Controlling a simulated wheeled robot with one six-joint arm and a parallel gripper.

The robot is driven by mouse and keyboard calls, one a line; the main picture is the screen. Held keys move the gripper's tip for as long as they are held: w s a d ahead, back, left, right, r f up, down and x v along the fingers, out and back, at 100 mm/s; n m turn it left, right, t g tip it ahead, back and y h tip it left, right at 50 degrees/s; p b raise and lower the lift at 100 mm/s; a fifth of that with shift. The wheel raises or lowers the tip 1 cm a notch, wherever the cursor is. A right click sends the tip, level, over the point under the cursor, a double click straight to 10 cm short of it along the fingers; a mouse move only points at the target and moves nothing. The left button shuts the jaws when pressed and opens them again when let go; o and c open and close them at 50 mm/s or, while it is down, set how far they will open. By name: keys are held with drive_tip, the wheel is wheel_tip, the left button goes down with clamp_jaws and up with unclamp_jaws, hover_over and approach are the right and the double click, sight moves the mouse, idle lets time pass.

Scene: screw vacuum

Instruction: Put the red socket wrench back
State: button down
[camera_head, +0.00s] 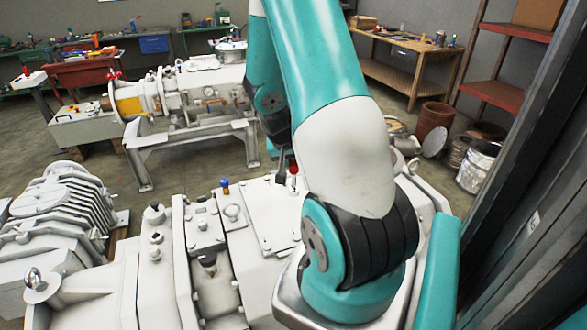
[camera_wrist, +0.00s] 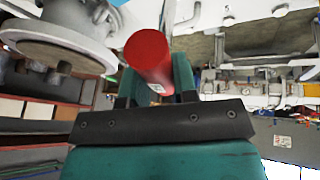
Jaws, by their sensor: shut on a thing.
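The red socket wrench shows as a red cylinder (camera_wrist: 148,60) in the wrist view, between the two fingers of my gripper (camera_wrist: 156,82). My gripper is shut on it. In the head view a small red end (camera_head: 293,169) shows just left of my arm, above the white machine (camera_head: 262,215). My gripper (camera_head: 284,160) is small and partly hidden behind my arm there. The wrench's lower end is hidden, so I cannot tell whether it touches the machine.
A blue-topped piece (camera_head: 225,186) stands on the white machine, left of the red end. A ribbed grey machine (camera_head: 58,205) is at the left. A second white machine (camera_head: 190,95) on a stand is behind. A wooden workbench (camera_head: 405,75) and red shelves (camera_head: 500,92) are at the back right.

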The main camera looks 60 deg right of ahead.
sight(293, 189)
drive_tip(key=shift+f, duration=1.9)
drive_tip(key=shift+f, duration=0.15)
drive_tip(key=c, duration=0.9)
unclamp_jaws()
drive_tip(key=shift+r, duration=0.2)
drive_tip(key=shift+r, duration=0.2)
drive_tip(key=v, duration=1.1)
drive_tip(key=shift+a+r+b, duration=0.3)
drive_tip(key=shift+b, duration=0.15)
